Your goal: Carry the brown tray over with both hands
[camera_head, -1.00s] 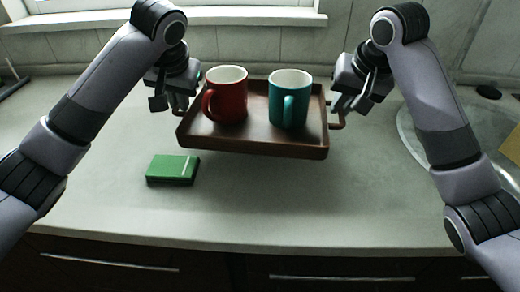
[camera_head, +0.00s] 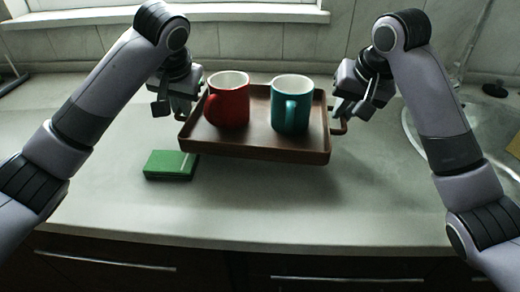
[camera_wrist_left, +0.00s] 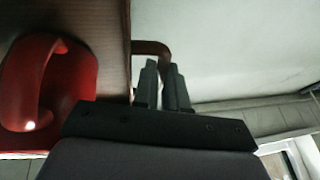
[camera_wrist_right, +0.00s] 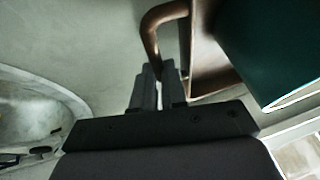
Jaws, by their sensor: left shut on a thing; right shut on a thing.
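The brown tray (camera_head: 255,146) is held above the counter in the head view, a red mug (camera_head: 228,100) on its left and a teal mug (camera_head: 291,104) on its right. Both mugs stand upright. My left gripper (camera_head: 183,112) is shut on the tray's left handle, which shows in the left wrist view (camera_wrist_left: 152,47). The red mug is close beside it there. My right gripper (camera_head: 338,116) is shut on the tray's right handle, which shows in the right wrist view (camera_wrist_right: 152,30). The teal mug (camera_wrist_right: 275,45) is partly in that view.
A green box (camera_head: 170,165) lies on the grey counter (camera_head: 300,205), front left of the tray. A round metal sink (camera_head: 425,140) is at the right. The wall and window are behind.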

